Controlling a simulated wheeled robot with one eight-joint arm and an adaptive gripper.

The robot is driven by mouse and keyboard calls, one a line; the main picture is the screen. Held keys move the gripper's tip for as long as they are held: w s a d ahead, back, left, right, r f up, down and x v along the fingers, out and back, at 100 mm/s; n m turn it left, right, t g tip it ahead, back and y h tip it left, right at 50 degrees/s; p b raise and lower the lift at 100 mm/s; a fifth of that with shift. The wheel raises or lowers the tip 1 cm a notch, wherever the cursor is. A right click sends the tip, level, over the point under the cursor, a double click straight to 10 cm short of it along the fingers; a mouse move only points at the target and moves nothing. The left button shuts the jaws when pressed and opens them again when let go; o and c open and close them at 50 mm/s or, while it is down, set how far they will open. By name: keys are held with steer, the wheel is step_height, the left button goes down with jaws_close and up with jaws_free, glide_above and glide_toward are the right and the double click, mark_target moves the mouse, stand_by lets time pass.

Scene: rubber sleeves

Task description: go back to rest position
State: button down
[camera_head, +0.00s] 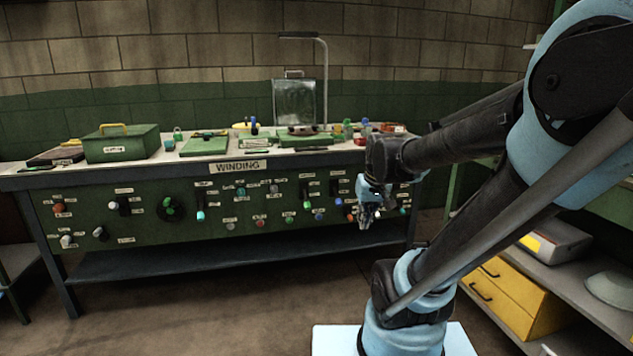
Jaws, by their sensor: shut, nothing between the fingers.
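My gripper (368,213) is shut and empty. It hangs pointing down in front of the right part of the workbench's green panel (140,215). My blue and black arm fills the right side of the view, folded, with its upper joint at the top right. The gripper covers part of the panel's right end. I cannot tell the exact gap between the gripper and the panel.
The workbench top (225,153) bears a green box (121,143) and several small tools. Knobs and labels cover its front panel. A shelf (600,318) with a yellow drawer unit (508,298) stands at right. The floor (215,305) in front is clear.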

steer(key=s+d+f, duration=0.2)
steer(key=s+f, duration=0.1)
steer(key=s, duration=0.3)
steer(key=s+d+f+m+g+h, duration=0.1)
steer(key=s+d+f, duration=0.1)
steer(key=s, duration=0.4)
steer(key=shift+s+d+f+m, duration=0.3)
steer(key=shift+s+d+f, duration=0.1)
steer(key=shift+d, duration=0.05)
